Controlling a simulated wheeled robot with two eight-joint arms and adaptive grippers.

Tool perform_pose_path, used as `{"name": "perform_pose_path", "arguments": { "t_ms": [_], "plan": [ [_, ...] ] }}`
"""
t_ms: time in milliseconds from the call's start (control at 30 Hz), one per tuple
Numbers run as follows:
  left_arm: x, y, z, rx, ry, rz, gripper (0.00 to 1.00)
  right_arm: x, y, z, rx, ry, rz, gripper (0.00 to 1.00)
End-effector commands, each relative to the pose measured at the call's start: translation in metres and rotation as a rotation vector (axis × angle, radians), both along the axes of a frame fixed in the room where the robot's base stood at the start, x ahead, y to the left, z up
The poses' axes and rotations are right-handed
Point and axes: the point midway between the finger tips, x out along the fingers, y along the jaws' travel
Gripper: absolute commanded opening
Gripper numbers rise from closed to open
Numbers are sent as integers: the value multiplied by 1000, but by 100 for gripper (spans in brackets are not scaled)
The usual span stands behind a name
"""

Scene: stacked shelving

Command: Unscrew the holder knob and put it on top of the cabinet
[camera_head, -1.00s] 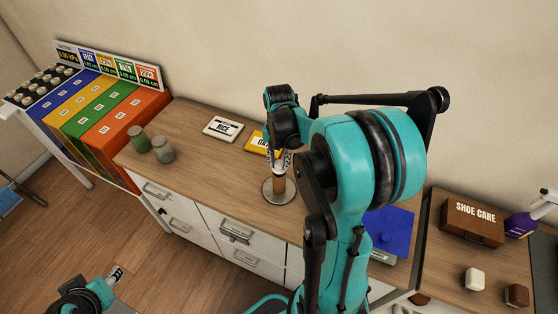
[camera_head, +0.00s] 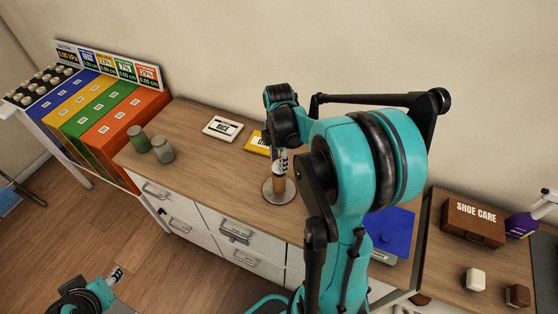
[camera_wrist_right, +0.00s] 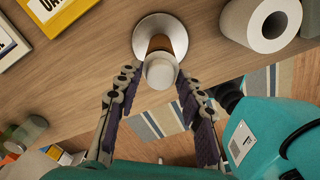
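The holder knob (camera_wrist_right: 160,72) is a small pale cap at the top of a brown upright post. The post (camera_head: 279,183) rises from a round metal base (camera_head: 268,195) on the wooden cabinet top (camera_head: 215,160). My right gripper (camera_head: 280,165) is over the post in the head view. In the wrist view my right gripper (camera_wrist_right: 160,70) has its fingers apart, one on each side of the knob, with small gaps showing. My left gripper (camera_head: 117,274) is low at the left, away from the cabinet; its finger opening is too small to make out.
A white box (camera_head: 222,129) and a yellow box (camera_head: 257,143) lie behind the holder. A white roll (camera_wrist_right: 262,22) is beside the base in the wrist view. A blue item (camera_head: 391,233) and a shoe care box (camera_head: 473,222) are at the right.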

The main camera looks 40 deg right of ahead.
Motion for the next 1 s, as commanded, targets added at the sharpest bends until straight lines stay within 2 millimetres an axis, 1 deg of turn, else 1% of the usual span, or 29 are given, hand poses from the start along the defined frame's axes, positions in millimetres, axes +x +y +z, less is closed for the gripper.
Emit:
{"name": "perform_pose_path", "arguments": {
  "t_ms": [100, 267, 333, 800, 900, 1000],
  "plan": [
    [0, 0, -1, 0, 0, 0, 40, 0, 0, 0, 0, 0, -145, 38],
    [0, 0, -1, 0, 0, 0, 40, 0, 0, 0, 0, 0, -231, 38],
    [0, 0, -1, 0, 0, 0, 40, 0, 0, 0, 0, 0, -293, 38],
    [0, 0, -4, 0, 0, 0, 40, 1, -1, 0, 0, 0, -1080, 38],
    [0, 0, -4, 0, 0, 0, 40, 1, -1, 0, 0, 0, -1178, 38],
    [0, 0, -4, 0, 0, 0, 40, 1, -1, 0, 0, 0, -1213, 38]
  ]
}}
